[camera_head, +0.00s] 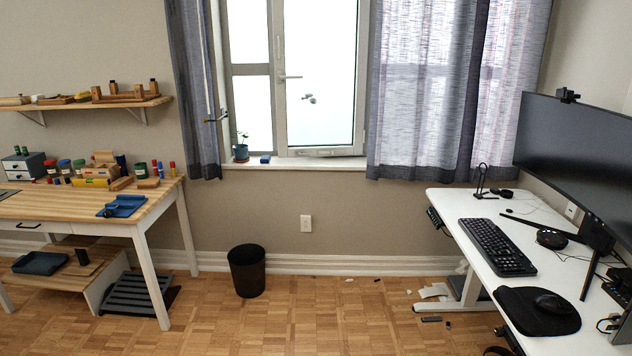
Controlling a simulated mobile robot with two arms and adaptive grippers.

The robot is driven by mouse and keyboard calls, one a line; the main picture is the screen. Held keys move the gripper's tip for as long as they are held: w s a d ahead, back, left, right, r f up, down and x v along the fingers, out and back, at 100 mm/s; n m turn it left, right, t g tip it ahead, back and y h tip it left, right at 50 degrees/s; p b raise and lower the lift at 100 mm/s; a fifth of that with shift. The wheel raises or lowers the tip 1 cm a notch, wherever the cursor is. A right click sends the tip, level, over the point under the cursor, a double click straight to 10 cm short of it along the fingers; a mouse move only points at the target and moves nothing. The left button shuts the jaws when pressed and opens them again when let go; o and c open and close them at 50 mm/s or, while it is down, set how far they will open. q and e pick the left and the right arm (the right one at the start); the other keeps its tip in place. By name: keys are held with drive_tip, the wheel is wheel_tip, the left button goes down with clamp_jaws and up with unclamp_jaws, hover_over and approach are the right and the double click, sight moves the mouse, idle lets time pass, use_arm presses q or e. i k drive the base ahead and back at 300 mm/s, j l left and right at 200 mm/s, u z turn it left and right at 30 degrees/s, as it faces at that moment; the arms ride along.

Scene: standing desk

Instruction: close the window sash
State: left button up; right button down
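The window stands in the back wall between two curtains. A narrow sash (215,75) at its left shows nearly edge-on beside the left curtain, with a dark handle (215,118) low on it. It looks swung inward, partly hidden by the curtain. The right-hand window panel (320,60) has a pale handle (287,77) on its left stile and appears to sit in the frame. Neither of my grippers is in view.
A potted plant (241,150) and a small blue object (265,160) sit on the sill (310,165). A black bin (247,271) stands below. A wooden workbench (150,200) is left, a white desk (475,235) right. The parquet floor between is mostly clear.

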sight(362, 7)
drive_tip(key=i+u, duration=0.1)
drive_tip(key=i, duration=0.8)
drive_tip(key=i+l, duration=0.2)
drive_tip(key=i, duration=0.75)
drive_tip(key=j+u, duration=0.05)
